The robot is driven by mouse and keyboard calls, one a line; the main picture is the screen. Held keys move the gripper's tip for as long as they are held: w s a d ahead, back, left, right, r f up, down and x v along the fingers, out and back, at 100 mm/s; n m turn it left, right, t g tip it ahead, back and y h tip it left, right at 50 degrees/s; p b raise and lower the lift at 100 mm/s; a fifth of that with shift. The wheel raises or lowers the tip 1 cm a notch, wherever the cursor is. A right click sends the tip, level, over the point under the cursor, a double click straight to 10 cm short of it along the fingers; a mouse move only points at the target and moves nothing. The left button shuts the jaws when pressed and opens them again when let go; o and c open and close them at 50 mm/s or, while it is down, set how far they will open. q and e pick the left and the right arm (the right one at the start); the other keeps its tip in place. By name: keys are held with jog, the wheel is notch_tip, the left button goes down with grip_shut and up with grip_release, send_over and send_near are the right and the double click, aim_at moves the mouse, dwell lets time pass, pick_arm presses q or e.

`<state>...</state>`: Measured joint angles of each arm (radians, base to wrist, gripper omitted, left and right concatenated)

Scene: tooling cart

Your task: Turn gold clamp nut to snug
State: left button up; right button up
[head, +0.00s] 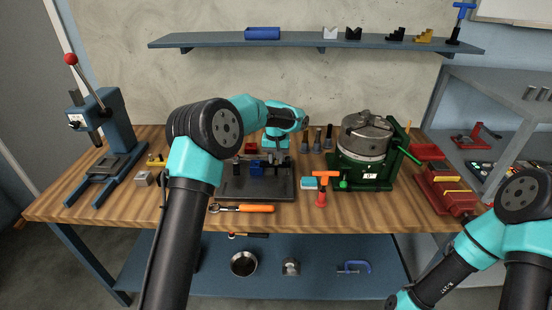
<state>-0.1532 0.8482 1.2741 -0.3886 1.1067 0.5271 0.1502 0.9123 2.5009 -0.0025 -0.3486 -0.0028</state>
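A dark fixture plate (230,190) lies on the wooden bench, with a small blue block (256,168) and dark clamp parts on it. I cannot pick out a gold clamp nut on the fixture; it is too small or hidden behind my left arm. My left arm reaches over the bench, and my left gripper (272,152) points down at the back of the fixture. Its fingers are small and dark against the fixture parts, so their opening and any contact are unclear. My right arm is folded at the lower right, and its gripper is outside the picture.
An orange-handled wrench (245,208) lies in front of the fixture. A blue arbor press (115,130) stands left.

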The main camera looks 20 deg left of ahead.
pick_arm(q)
jog(key=c, duration=0.3)
jog(key=shift+m, duration=0.3)
jog(key=shift+m, duration=1.3)
jog(key=o, duration=0.6)
jog(key=shift+o, duration=0.2)
jog(key=shift+r, duration=0.1)
notch_tip(320, 180, up, 17)
jog(key=shift+r, duration=0.2)
jog(key=shift+o, duration=0.4)
